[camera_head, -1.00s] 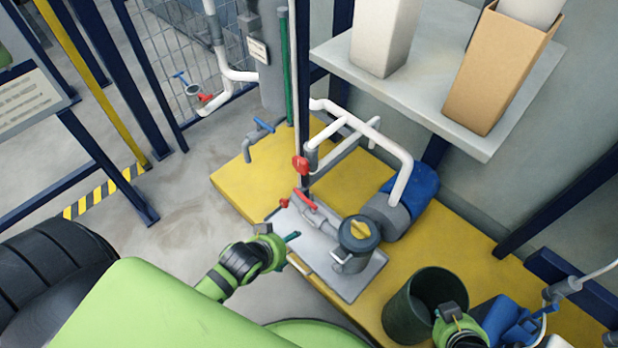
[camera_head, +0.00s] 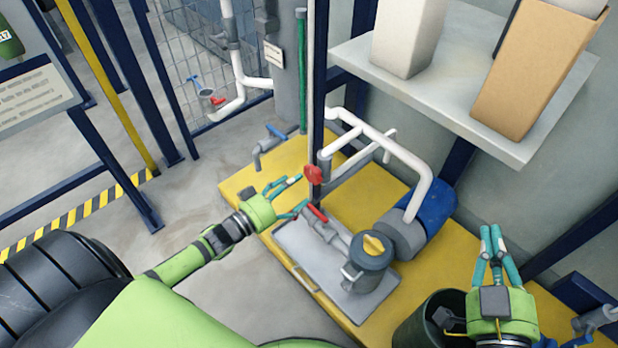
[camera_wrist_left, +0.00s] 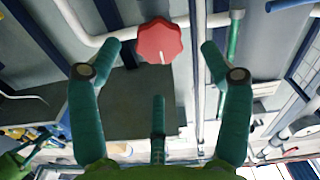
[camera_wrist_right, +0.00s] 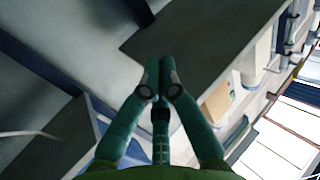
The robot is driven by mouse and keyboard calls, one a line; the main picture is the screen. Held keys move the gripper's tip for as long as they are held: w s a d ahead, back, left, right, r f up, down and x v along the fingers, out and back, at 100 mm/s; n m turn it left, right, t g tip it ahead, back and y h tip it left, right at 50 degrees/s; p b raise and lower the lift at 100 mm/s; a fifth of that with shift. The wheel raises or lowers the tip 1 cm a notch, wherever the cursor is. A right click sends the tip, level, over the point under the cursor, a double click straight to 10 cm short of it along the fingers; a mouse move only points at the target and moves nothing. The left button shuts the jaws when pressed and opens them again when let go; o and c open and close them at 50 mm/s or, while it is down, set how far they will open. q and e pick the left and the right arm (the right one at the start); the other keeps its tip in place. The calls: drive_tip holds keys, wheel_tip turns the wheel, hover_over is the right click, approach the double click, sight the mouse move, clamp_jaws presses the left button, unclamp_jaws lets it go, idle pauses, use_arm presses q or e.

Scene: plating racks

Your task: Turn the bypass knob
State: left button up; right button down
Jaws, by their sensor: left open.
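A red lobed knob (camera_head: 313,174) sits on the white and grey pipework above the yellow base. I cannot read a label that names it as the bypass knob. In the left wrist view the red knob (camera_wrist_left: 159,41) faces me with a pale line on its lower part. My left gripper (camera_head: 300,191) is open just to the left of the knob. In the left wrist view its fingertips lie on either side of the knob, apparently apart from it. My right gripper (camera_head: 491,230) is raised at the lower right, its fingertips together and nothing between them.
A grey pump unit with a yellow-topped filter pot (camera_head: 373,246) and a red lever (camera_head: 318,214) stand below the knob. A dark green bin (camera_head: 408,325) is at the lower right. A shelf (camera_head: 500,140) with boxes overhangs the right. A dark blue post (camera_head: 320,100) stands by the knob.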

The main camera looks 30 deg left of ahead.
sight(310, 176)
use_arm(q)
drive_tip(key=b+x, duration=0.1)
drive_tip(key=x, duration=0.4)
drive_tip(key=shift+w+d, duration=0.1)
drive_tip(key=shift+w, duration=0.1)
use_arm(e)
drive_tip(key=s+a+r+n+t+y, duration=0.1)
drive_tip(key=s+a+r+t+y, duration=0.1)
drive_tip(key=r, duration=0.7)
drive_tip(key=s+t+y, duration=0.1)
drive_tip(key=t, duration=0.1)
drive_tip(key=shift+s+n+t+y, duration=0.25)
drive_tip(key=shift+n+t+y, duration=0.05)
drive_tip(key=shift+y, duration=0.1)
use_arm(q)
drive_tip(key=c, duration=1.2)
